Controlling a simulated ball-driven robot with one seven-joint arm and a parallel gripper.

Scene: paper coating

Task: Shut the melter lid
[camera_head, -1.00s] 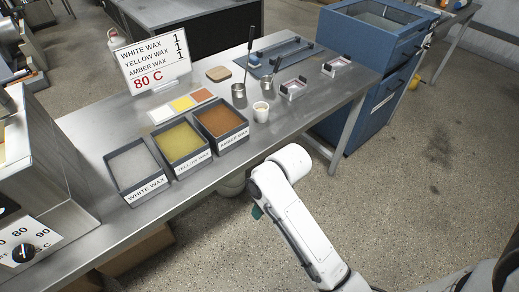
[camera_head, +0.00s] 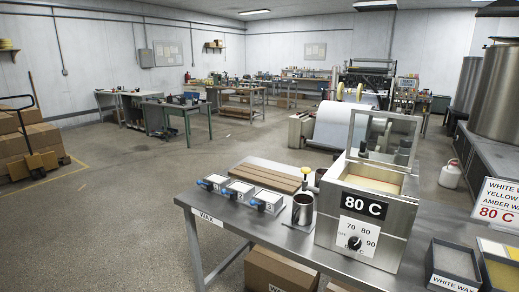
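The melter (camera_head: 368,212) is a steel box on the right part of the metal table, with an "80 C" label and a dial (camera_head: 354,243) on its front. Its lid (camera_head: 383,138) is a clear framed panel that stands raised, upright at the back of the open top. Pale wax (camera_head: 374,178) shows inside the melter's opening. My gripper is not in view.
The metal table (camera_head: 262,230) holds several small white boxes with blue knobs (camera_head: 240,190), a dark metal cup (camera_head: 302,208) beside the melter and a brown board (camera_head: 266,178). Trays of white wax (camera_head: 452,265) and yellow wax (camera_head: 500,268) and a sign (camera_head: 497,203) stand right. Open floor lies left.

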